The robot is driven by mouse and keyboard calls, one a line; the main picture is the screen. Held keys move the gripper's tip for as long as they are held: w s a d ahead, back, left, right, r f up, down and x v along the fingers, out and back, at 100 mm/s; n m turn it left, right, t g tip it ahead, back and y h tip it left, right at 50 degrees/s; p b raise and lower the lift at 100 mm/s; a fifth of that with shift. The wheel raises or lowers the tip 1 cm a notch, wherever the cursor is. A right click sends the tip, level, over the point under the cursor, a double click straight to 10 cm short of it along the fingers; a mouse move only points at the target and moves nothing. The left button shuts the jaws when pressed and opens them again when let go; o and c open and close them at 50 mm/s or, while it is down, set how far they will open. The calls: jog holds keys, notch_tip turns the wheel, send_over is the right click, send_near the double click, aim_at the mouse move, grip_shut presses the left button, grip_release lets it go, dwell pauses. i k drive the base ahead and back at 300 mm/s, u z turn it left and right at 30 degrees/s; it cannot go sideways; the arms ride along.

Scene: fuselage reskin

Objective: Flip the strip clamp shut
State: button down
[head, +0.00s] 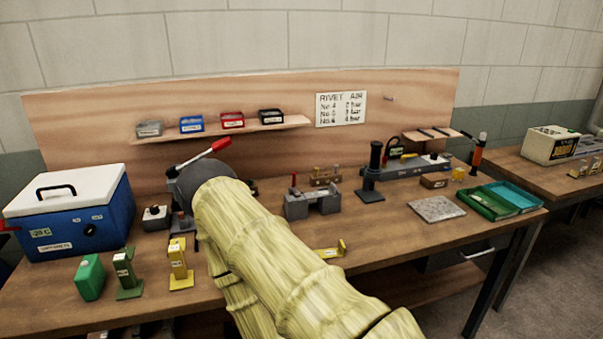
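My arm in its yellowish sleeve (270,245) reaches over the wooden bench from the lower right. A dark grey rounded part (193,180) shows at its far end. My gripper's fingers cannot be made out there, so I cannot see if they hold anything. A red-handled lever (207,154) slants up to the right just behind that end; its lower end is hidden. A grey fixture (313,202) with a small upright red-tipped piece stands right of the arm. I cannot tell for sure which of these is the strip clamp.
A blue cooler (73,212) stands at the left. Green and yellow holders (179,262) are near the front edge. A black stand (372,172), a granite slab (437,209) and green and teal trays (500,200) are at the right. A shelf (220,130) carries small bins.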

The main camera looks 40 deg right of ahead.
aim_at(295, 191)
jog(key=k, duration=0.2)
jog(key=z, duration=0.8)
